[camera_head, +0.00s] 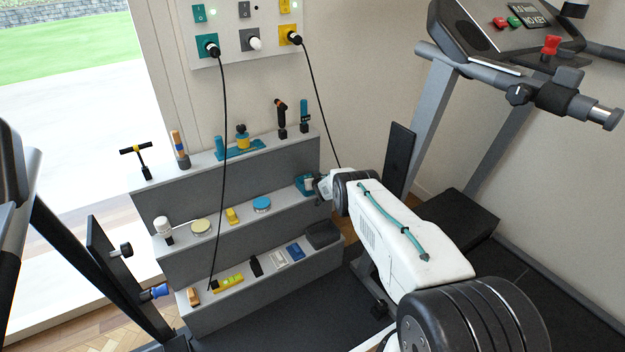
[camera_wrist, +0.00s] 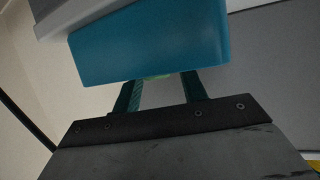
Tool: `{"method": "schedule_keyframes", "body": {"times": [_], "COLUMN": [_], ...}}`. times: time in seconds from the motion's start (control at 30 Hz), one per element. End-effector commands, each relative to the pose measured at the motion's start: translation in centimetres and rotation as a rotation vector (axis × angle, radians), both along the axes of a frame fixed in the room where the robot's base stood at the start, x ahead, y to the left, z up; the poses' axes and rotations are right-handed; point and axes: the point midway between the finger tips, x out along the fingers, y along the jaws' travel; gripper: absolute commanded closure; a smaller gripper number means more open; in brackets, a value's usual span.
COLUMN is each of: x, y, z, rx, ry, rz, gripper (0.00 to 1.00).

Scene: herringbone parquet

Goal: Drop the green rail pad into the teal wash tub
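The teal wash tub (camera_head: 304,183) stands at the right end of the middle step of the grey stepped rack. In the wrist view the tub (camera_wrist: 150,42) is large and close, and its wall hides my fingertips. My gripper (camera_head: 319,188) is at the tub's right side in the head view. In the wrist view its two dark teal fingers (camera_wrist: 160,88) are apart. A thin light-green sliver (camera_wrist: 158,77), perhaps the green rail pad, shows between them at the tub's edge. Most of it is hidden, and I cannot tell whether the fingers touch it.
The grey rack (camera_head: 245,240) carries several small items, including a blue round tin (camera_head: 262,204) and a dark bin (camera_head: 322,235). Black cables (camera_head: 221,150) hang in front of it from a wall panel (camera_head: 246,30). A treadmill (camera_head: 480,100) stands at right.

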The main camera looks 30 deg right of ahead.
Motion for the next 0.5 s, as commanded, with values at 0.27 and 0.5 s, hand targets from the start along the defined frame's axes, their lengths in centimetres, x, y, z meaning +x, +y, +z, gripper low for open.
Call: {"method": "schedule_keyframes", "body": {"times": [0.27, 0.5], "x": [-0.02, -0.60], "y": [0.00, 0.13], "z": [-0.01, 0.35], "rx": [0.000, 0.000], "ry": [0.000, 0.001], "rz": [0.000, 0.002], "gripper": [0.48, 0.48]}}
